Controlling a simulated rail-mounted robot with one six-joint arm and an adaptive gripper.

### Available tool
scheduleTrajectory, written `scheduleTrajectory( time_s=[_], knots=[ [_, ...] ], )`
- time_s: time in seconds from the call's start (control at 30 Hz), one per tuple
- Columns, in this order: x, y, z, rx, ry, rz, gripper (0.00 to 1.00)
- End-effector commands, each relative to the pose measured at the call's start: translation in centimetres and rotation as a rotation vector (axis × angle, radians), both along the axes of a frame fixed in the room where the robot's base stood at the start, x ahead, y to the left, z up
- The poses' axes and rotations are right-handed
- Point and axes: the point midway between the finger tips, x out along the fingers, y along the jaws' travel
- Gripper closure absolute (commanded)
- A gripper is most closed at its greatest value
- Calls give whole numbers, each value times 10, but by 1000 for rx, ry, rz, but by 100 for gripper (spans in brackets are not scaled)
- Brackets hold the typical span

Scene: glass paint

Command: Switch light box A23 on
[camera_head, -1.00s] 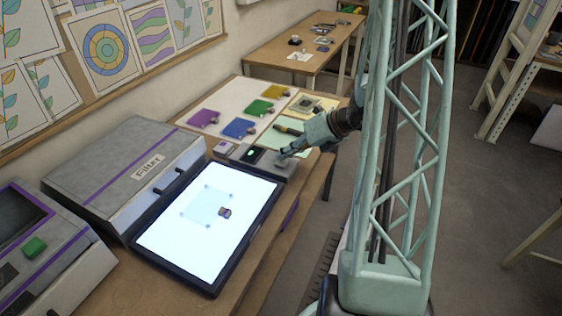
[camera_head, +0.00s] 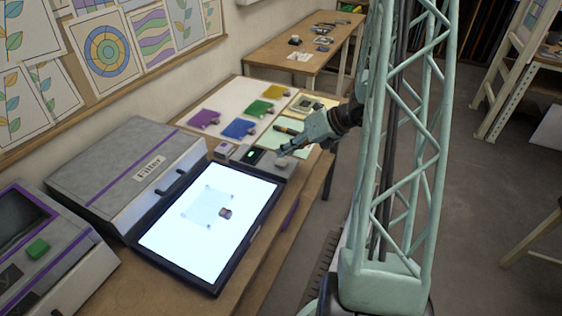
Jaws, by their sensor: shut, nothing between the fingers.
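The light box (camera_head: 195,250) lies on the bench with a dark frame, and its panel glows bright white. A control strip (camera_head: 262,160) sits at its far end, with a dark patch showing a small green light (camera_head: 250,155) and a pale knob or button (camera_head: 283,162) to its right. My gripper (camera_head: 282,152) is shut and empty, just above the pale knob; I cannot tell whether it touches it. A pale square sheet (camera_head: 207,207) and a small dark cylinder (camera_head: 225,213) are on the lit panel. I cannot read the label A23.
A grey box labelled Filter (camera_head: 125,170) stands left of the light box. A grey machine with a green button (camera_head: 38,249) is at lower left.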

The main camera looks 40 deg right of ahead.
Motion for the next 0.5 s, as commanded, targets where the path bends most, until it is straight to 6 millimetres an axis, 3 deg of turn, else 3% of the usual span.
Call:
scheduleTrajectory(
  time_s=[0.5],
  knots=[
    [0, 0, 34, 0, 0, 0, 100]
  ],
)
